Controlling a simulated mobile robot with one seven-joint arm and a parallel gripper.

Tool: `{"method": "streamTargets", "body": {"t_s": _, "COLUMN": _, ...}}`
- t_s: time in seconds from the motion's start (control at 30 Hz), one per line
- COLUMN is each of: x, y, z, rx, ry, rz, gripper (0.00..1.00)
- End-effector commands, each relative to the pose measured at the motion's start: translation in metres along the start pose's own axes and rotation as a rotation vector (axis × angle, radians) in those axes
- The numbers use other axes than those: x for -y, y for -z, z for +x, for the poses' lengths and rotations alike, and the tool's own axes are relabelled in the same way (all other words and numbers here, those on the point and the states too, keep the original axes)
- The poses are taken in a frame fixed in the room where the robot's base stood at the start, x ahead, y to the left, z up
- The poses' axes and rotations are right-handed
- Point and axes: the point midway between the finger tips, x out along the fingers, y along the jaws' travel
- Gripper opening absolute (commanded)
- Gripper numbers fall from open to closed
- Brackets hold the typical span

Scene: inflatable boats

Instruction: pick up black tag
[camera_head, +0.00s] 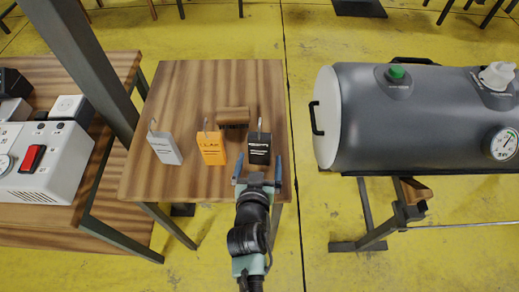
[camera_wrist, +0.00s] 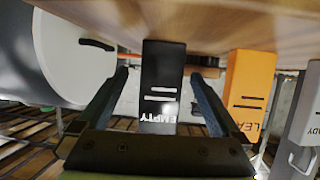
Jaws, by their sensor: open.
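The black tag (camera_head: 259,148) stands near the right front part of the small wooden table, with a metal loop at its top. In the wrist view the black tag (camera_wrist: 162,75) shows upside-down white lettering, "EMPTY". My gripper (camera_head: 258,168) is open at the table's front edge, its fingers reaching toward the tag from the front. In the wrist view my gripper (camera_wrist: 160,80) has one finger on each side of the tag, with a gap on both sides. I cannot tell how deep the tag sits between the fingers.
An orange tag (camera_head: 211,148) and a grey-white tag (camera_head: 164,148) stand left of the black one. A brown wooden block (camera_head: 233,115) lies behind them. The wooden table (camera_head: 220,85) is clear at the back. A grey tank (camera_head: 420,120) stands right; a white box (camera_head: 45,165) left.

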Motion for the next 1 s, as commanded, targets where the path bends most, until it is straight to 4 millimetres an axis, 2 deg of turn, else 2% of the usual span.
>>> {"method": "streamTargets", "body": {"t_s": 0.27, "x": 0.001, "y": 0.002, "z": 0.016, "rx": -0.001, "ry": 0.001, "rz": 0.001, "gripper": 1.0}}
{"method": "streamTargets", "body": {"t_s": 0.6, "x": 0.002, "y": 0.002, "z": 0.055, "rx": 0.0, "ry": 0.0, "rz": 0.001, "gripper": 1.0}}
{"method": "streamTargets", "body": {"t_s": 0.93, "x": 0.002, "y": 0.002, "z": 0.059, "rx": -0.001, "ry": 0.0, "rz": 0.001, "gripper": 1.0}}
{"method": "streamTargets", "body": {"t_s": 1.0, "x": 0.002, "y": 0.002, "z": 0.059, "rx": -0.001, "ry": 0.0, "rz": 0.001, "gripper": 0.87}}
